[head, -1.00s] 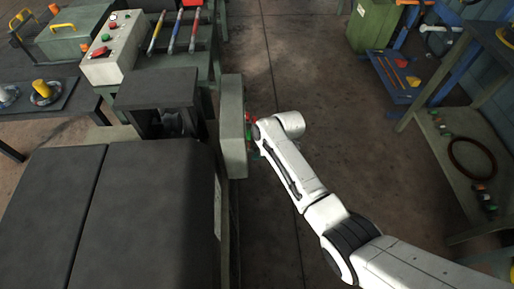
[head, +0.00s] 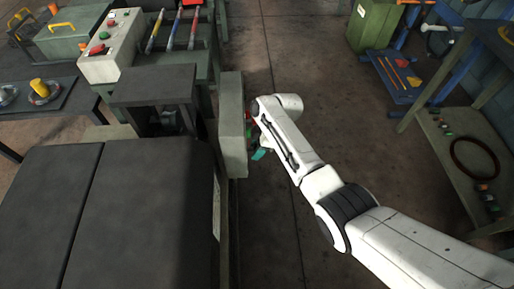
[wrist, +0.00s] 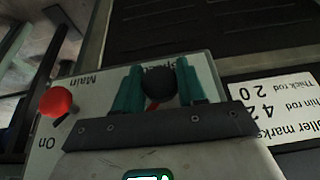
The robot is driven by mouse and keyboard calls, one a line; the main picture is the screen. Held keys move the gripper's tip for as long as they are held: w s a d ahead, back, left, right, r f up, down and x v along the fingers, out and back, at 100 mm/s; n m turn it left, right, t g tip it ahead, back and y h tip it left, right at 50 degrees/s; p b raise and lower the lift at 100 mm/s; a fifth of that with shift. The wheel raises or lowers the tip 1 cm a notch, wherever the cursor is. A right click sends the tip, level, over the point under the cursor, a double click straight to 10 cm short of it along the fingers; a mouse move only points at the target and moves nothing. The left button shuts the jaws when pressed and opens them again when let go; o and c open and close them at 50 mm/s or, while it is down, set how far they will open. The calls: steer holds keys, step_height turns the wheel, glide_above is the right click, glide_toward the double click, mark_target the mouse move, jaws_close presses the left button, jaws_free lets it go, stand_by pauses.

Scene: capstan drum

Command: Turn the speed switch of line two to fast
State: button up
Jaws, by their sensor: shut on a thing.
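The speed switch (wrist: 158,82) is a round black knob on a pale control panel in the wrist view, with its printed label mostly hidden behind it and my fingers. My gripper (wrist: 159,66) has teal fingers, one on each side of the knob, and is shut on it. Which way the switch points cannot be read. In the head view the grey control box (head: 231,125) stands edge-on, and a teal part of my gripper (head: 259,154) shows beside its right face, mostly behind my arm.
A red ball knob (wrist: 56,101) sits left of my gripper, near the words "Main" and "On". A white roller-marks card (wrist: 275,105) is at the right. Dark machine covers (head: 140,215) lie left of the box; open floor (head: 325,75) lies to the right.

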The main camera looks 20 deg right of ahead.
steer(key=o, duration=1)
steer(key=p+v, duration=0.1)
steer(key=v, duration=0.9)
steer(key=shift+r, duration=0.3)
steer(key=shift+s+d, duration=0.1)
steer(key=shift+s, duration=0.05)
